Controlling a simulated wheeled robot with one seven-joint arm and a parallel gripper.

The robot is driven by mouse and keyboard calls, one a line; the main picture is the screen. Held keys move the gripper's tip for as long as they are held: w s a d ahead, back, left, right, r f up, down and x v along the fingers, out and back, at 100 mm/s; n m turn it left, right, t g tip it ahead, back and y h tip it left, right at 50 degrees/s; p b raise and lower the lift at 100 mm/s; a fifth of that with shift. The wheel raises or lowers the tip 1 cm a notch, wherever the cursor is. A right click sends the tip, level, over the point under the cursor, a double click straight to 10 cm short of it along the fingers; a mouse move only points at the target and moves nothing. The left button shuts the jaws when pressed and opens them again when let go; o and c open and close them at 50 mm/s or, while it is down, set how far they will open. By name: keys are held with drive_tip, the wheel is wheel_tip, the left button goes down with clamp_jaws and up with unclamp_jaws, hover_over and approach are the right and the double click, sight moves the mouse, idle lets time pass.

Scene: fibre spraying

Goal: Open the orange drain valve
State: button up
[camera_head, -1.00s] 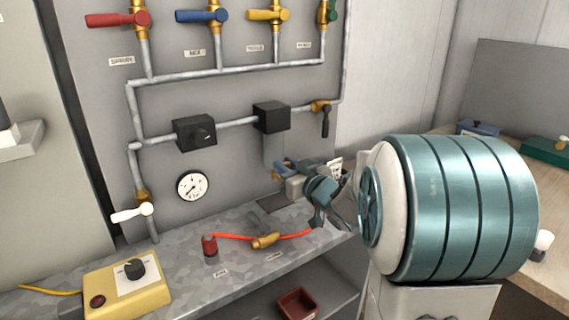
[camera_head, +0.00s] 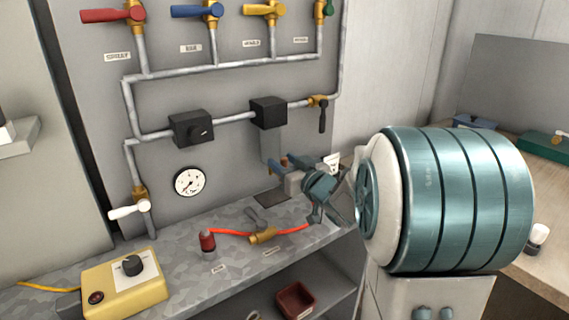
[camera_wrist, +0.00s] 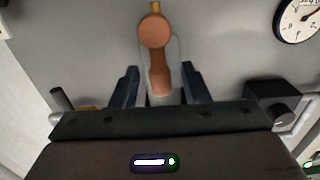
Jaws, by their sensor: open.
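The orange drain valve's handle (camera_wrist: 160,50) shows in the wrist view, a rounded knob with a tapering arm, in front of a grey piece on the panel. My gripper (camera_wrist: 158,92) is open, one blue finger on each side of the handle's lower end. I cannot tell whether either finger touches it. In the head view my gripper (camera_head: 304,165) is near the panel, right of the gauge, its open fingers pointing left. There the valve is mostly hidden, with only a small orange-brown spot (camera_head: 284,161) by the fingertips.
A pressure gauge (camera_head: 189,182) and a black box with a knob (camera_head: 191,128) are on the panel. A black-handled valve (camera_head: 322,115) hangs above my gripper. Below, the counter holds a brass fitting (camera_head: 263,236) on an orange hose and a yellow control box (camera_head: 125,284).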

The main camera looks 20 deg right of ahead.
drive_tip(key=v, duration=1.3)
drive_tip(key=shift+s, duration=0.25)
drive_tip(key=shift+r, duration=0.1)
drive_tip(key=s+a+m+g+h+p, duration=0.1)
drive_tip(key=s+a+g+h+p, duration=0.1)
drive_tip(key=s+a+g+p, duration=0.2)
drive_tip(key=s+a+m+g+h+p, duration=0.2)
drive_tip(key=s+a+g+p, duration=0.3)
drive_tip(key=s+g, duration=0.5)
drive_tip(key=s+h+p, duration=0.1)
drive_tip(key=s+p, duration=0.1)
drive_tip(key=shift+m+h+p, duration=0.3)
idle(1.3)
